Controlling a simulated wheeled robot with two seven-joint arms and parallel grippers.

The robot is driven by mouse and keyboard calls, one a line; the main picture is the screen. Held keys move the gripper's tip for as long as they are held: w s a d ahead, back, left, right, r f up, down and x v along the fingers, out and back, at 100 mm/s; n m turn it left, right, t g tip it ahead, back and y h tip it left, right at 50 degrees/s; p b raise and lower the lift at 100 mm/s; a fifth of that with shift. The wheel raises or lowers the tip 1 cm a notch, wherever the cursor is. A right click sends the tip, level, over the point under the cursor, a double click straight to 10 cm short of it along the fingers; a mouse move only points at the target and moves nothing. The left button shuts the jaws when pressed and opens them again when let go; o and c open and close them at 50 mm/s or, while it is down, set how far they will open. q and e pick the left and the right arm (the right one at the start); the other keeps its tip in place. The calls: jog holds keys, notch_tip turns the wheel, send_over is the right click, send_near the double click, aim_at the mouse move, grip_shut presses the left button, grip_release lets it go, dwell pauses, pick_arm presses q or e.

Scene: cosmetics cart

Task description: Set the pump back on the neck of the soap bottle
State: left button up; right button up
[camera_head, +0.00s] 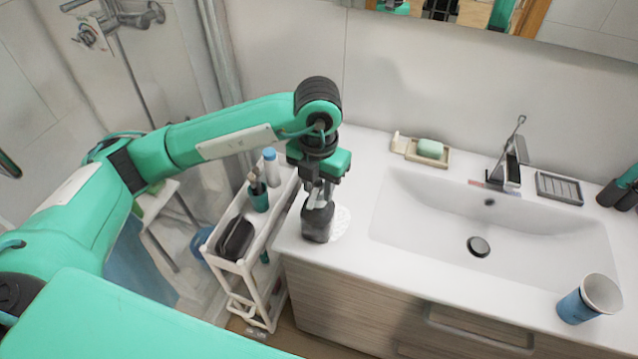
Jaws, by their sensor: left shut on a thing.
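The dark grey soap bottle (317,223) stands upright at the left end of the white counter, beside or on the edge of a round white lacy mat (341,221). My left gripper (320,192) points down right above the bottle and is shut on the pump (317,199), a small pale piece mostly hidden between the fingers. The pump is at the bottle's top; I cannot tell whether it touches or sits in the neck. My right gripper (617,195) shows only partly at the right edge, over the counter, and its jaws are unclear.
A white cart (238,266) with a dark pouch (235,238) and a teal cup (258,198) stands left of the counter. The sink (440,215), tap (511,165), soap dish (398,146), grey tray (558,188) and blue cup (577,307) lie to the right.

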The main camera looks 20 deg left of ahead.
pick_arm(q)
jog(key=o, duration=1.1)
jog(key=shift+c, duration=0.2)
notch_tip(320, 180, up, 14)
jog(key=b, duration=0.2)
jog(key=shift+b, duration=0.3)
jog(key=shift+d+f, duration=0.1)
jog(key=shift+f, duration=0.05)
